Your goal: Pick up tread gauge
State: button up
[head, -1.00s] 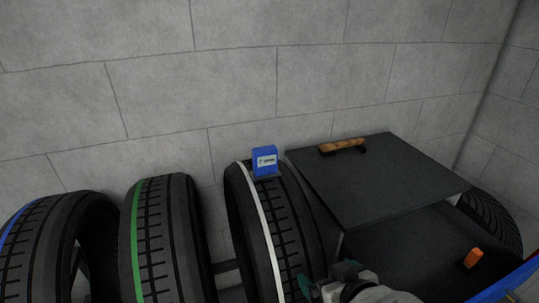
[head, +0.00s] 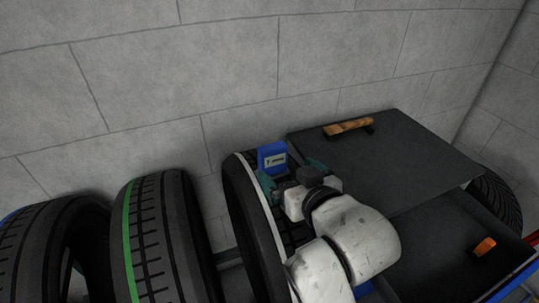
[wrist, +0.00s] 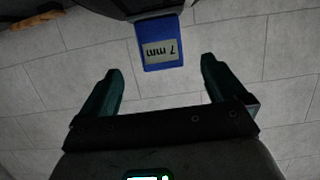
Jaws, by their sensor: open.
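The tread gauge is a small blue block (head: 272,157) with a pale label, standing on top of the white-striped tire (head: 243,205). In the wrist view the gauge (wrist: 162,42) shows upside down, its label reading "7 mm", with the dark tire above it in the picture. My gripper (head: 292,177) is at the tire's top, close to the gauge in the head view. In the wrist view my gripper's two green fingers (wrist: 161,78) are apart, with the gauge ahead of the gap between them and nothing held. My arm hides much of the tire.
A green-striped tire (head: 155,235) and another tire (head: 45,245) stand to the left. A dark shelf (head: 400,160) to the right holds a wooden-handled brush (head: 348,127); an orange item (head: 485,246) lies lower down. A grey block wall is behind.

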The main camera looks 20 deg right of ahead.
aim_at(275, 155)
jog(key=p+x, duration=0.1)
jog(key=x, duration=0.8)
jog(key=shift+w+f+p, duration=0.1)
jog(key=shift+p, duration=0.2)
jog(key=shift+c, duration=0.2)
jog(key=c, duration=1.2)
jog(key=shift+o, duration=0.2)
jog(key=shift+r, duration=0.85)
jog(key=s+a+r+p, duration=0.1)
jog(key=s+r+p, duration=0.4)
jog(key=s+r, duration=0.6)
jog(key=v, duration=0.2)
jog(key=shift+s+a, duration=0.3)
jog(key=shift+s, duration=0.15)
